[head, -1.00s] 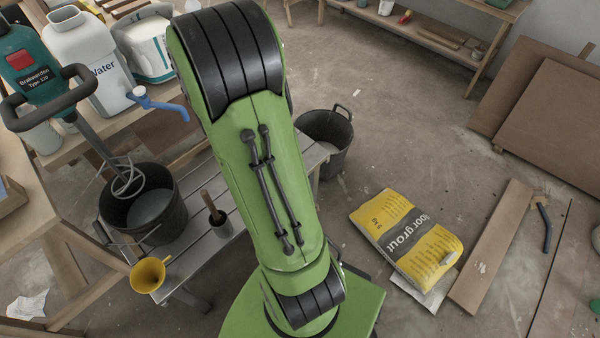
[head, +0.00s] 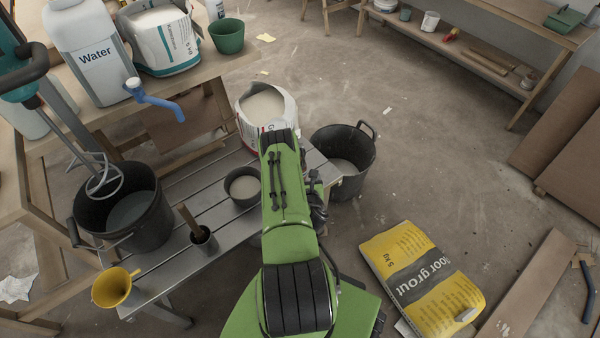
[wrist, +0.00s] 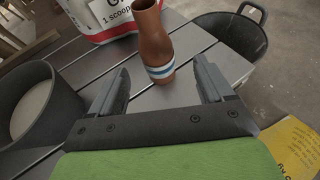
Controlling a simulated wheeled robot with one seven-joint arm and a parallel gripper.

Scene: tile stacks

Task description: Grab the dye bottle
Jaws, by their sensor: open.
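In the wrist view a brown bottle (wrist: 155,42) with a white and blue band stands upright on the grey slatted bench (wrist: 75,73). I take it to be the dye bottle. My gripper (wrist: 159,66) is open, with one finger to each side of the bottle's lower part in the picture. The bottle seems to stand a little beyond the fingertips, and I see no contact. In the head view my arm hides the bottle.
On the bench (head: 190,262) stand an open white bag (head: 268,104), a dark bowl (head: 242,187), a small pot (head: 203,240), a large black bucket (head: 135,225) and a yellow funnel (head: 115,288). Another black bucket (head: 345,160) and a yellow grout bag (head: 425,280) are on the floor.

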